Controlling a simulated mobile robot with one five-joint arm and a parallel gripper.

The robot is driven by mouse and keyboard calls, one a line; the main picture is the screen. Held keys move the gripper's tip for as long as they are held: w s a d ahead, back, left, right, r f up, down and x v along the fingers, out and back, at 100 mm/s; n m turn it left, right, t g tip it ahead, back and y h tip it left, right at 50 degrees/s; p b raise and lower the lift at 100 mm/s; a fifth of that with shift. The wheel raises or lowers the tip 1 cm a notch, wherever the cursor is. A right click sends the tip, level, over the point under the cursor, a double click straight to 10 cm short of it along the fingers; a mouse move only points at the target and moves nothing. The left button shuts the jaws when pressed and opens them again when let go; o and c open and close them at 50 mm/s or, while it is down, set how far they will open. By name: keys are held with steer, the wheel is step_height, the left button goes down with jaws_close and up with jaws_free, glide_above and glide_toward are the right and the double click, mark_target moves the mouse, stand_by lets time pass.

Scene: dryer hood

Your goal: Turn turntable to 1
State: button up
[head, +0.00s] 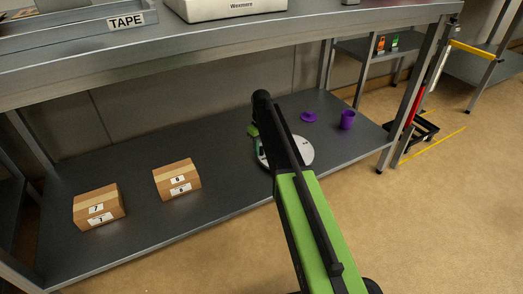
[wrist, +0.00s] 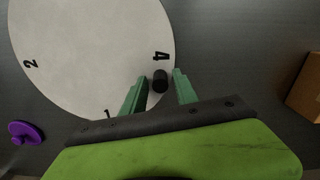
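The white round turntable (head: 303,152) lies on the lower shelf, partly hidden behind my arm in the head view. In the wrist view the turntable (wrist: 90,50) shows the numbers 2 and 4, and a partly hidden mark near its lower edge that looks like 1. A black upright peg (wrist: 160,80) stands near its rim beside the 4. My gripper (wrist: 160,88) is open, with one green finger on each side of the peg. Small gaps seem to show between the fingers and the peg. In the head view my gripper (head: 255,138) is mostly hidden by my arm.
A purple lid-like piece (head: 308,117) and a purple cup (head: 347,120) stand right of and behind the turntable. Two numbered cardboard boxes (head: 98,206) (head: 177,179) sit on the shelf's left. The upper shelf (head: 230,38) overhangs, and metal legs (head: 408,100) bound the right.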

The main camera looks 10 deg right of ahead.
jaws_close()
steer(key=shift+d, duration=0.2)
stand_by(1.0)
